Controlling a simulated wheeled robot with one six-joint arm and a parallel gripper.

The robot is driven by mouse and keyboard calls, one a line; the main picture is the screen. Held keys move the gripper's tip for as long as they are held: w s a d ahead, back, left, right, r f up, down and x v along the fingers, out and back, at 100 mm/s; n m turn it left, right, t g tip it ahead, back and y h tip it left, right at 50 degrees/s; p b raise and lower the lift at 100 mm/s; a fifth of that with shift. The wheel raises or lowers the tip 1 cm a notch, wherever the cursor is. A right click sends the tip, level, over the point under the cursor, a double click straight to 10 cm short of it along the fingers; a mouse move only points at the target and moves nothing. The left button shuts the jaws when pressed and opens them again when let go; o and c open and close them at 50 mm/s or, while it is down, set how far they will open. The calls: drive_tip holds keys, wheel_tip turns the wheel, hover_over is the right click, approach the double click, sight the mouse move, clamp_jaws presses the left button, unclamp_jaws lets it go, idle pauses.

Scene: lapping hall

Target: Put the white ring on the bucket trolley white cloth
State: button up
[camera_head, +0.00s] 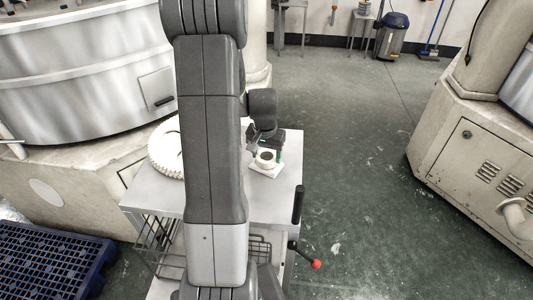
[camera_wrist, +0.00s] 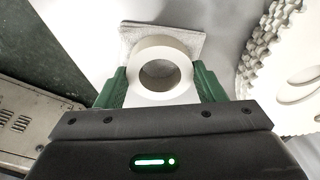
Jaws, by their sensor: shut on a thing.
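The white ring (camera_wrist: 148,98) is a thick ring with a round hole, between the green fingers of my gripper (camera_wrist: 160,86) in the wrist view. My gripper is shut on it. The white cloth (camera_wrist: 190,36) is a small square pad lying under and behind the ring. In the head view the ring (camera_head: 266,155) shows over the cloth (camera_head: 267,172), near the right side of the bucket trolley's grey top (camera_head: 150,197). The ring looks very low over or on the cloth; I cannot tell whether it touches. My arm hides the middle of the trolley top.
A large white toothed disc (camera_head: 163,150) lies on the trolley's left part and shows right in the wrist view (camera_wrist: 264,42). Machines stand at left and right (camera_head: 462,150). A blue pallet (camera_head: 50,262) lies lower left. The green floor right of the trolley is clear.

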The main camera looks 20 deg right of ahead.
drive_tip(key=o, duration=1.2)
drive_tip(key=shift+c, duration=0.2)
wheel_tip(320, 180, up, 12)
drive_tip(key=s, duration=0.1)
drive_tip(key=shift+a, duration=0.45)
drive_tip(key=shift+s+r, duration=0.1)
